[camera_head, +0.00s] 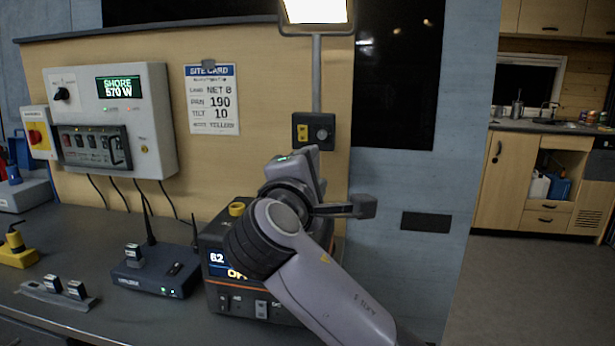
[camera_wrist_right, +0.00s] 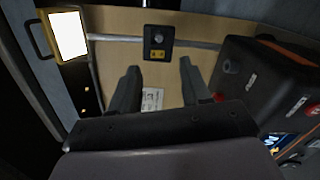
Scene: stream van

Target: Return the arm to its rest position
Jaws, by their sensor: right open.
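My right arm (camera_head: 330,290) comes in from the lower right in the head view. Its gripper (camera_head: 340,180) is raised in front of the wall, below the lamp's switch box (camera_head: 314,131). In the right wrist view the two fingers of the right gripper (camera_wrist_right: 158,78) stand apart with nothing between them. The switch box (camera_wrist_right: 158,42) shows beyond the fingertips. My left gripper is not in view.
The power station (camera_head: 215,285) stands on the bench, partly hidden behind my arm; it also shows in the right wrist view (camera_wrist_right: 258,75). A router (camera_head: 150,272), a yellow plug (camera_head: 17,252) and a shore-power panel (camera_head: 115,120) are to the left. A lit lamp (camera_head: 316,10) hangs above.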

